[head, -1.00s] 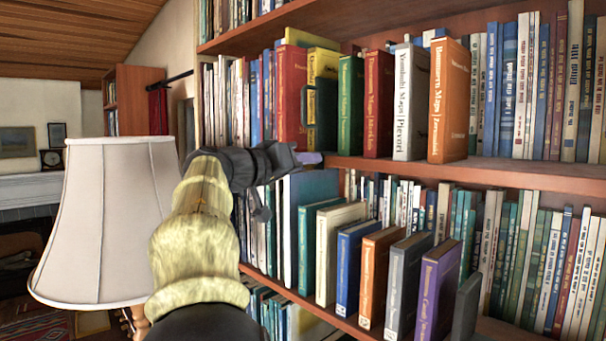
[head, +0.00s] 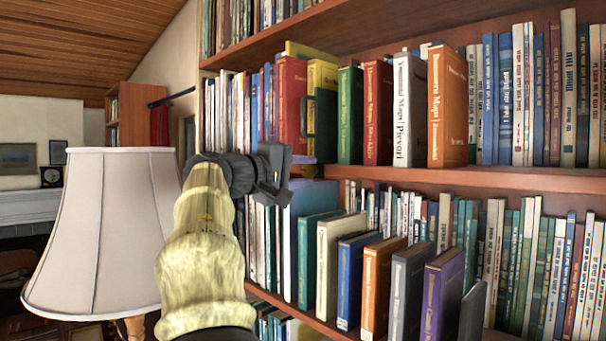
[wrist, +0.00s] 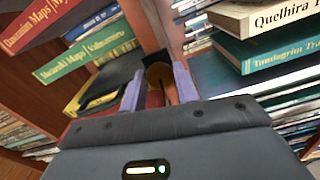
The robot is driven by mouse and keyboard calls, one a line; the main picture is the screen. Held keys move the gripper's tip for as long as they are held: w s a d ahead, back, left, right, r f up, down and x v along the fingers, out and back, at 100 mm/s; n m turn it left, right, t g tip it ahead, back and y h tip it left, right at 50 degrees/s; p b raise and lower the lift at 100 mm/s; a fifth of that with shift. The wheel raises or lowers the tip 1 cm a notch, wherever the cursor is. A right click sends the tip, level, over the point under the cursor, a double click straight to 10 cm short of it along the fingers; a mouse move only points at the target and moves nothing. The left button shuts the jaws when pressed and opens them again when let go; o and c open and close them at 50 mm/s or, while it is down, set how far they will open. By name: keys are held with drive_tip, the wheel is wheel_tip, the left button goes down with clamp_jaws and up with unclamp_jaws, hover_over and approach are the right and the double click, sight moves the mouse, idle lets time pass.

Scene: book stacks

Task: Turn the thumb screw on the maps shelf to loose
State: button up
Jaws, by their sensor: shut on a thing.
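The maps shelf (head: 480,179) is the upper reddish-brown board, holding the large "Maps" books. My gripper (head: 303,163) is at its front edge, towards the left end. In the wrist view, the two pale purple fingers (wrist: 158,88) are closed on a small brownish, rounded piece, the thumb screw (wrist: 159,74). Its lower part is hidden by the gripper body, and its setting cannot be read. In the head view the wrist hides the screw.
An orange maps book (head: 448,108) and a dark red one (head: 377,110) stand upright right of my gripper. A blue book (head: 360,280) is among several on the lower shelf. A lampshade (head: 105,225) stands close on the left.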

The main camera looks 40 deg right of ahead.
drive_tip(key=n, duration=0.4)
drive_tip(key=shift+n+p, duration=0.35)
drive_tip(key=shift+n, duration=1.25)
drive_tip(key=o, duration=1)
drive_tip(key=shift+c, duration=0.2)
drive_tip(key=s+a+b, duration=0.1)
drive_tip(key=a+b, duration=0.4)
drive_tip(key=a, duration=1.2)
drive_tip(key=shift+s+a, duration=0.2)
